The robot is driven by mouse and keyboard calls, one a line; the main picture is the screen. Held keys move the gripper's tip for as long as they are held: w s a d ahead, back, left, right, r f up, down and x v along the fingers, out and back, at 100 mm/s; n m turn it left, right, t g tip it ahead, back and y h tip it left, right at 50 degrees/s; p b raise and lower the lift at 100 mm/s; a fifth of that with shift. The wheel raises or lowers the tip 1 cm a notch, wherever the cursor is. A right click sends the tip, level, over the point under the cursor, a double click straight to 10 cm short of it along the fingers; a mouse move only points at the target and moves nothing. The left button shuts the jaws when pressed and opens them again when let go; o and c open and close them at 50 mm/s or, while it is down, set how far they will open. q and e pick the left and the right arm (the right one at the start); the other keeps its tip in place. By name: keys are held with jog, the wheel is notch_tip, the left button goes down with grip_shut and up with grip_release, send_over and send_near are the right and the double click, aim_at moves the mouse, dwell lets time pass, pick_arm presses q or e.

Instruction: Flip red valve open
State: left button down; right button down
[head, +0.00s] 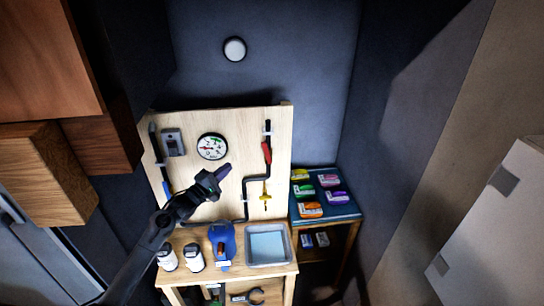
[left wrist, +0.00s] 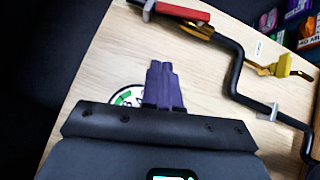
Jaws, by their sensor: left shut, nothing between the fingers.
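The red valve handle (head: 267,153) is on the black pipe at the upper right of the wooden board. It lies roughly along the pipe's vertical run. In the left wrist view the red handle (left wrist: 183,12) shows at the top edge, with a brass-coloured valve body beside it. My left gripper (head: 223,171) is in front of the board, left of and a little below the red handle, and apart from it. Its dark purple fingers (left wrist: 162,85) are shut and empty, pointing towards the board. My right gripper is in neither view.
A yellow valve (head: 266,194) sits lower on the bent black pipe (head: 246,190). A round gauge (head: 212,146) and a grey switch box (head: 173,142) are on the board's left half. Below, the bench holds bottles, a blue object (head: 222,240) and a grey tray (head: 289,249).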

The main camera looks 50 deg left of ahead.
aim_at(267, 152)
pick_arm(q)
jog(key=w+r+p, duration=0.2)
jog(key=w+r, duration=0.1)
jog(key=w, duration=1)
jog(key=shift+a+p, duration=0.3)
jog(key=shift+r, duration=0.1)
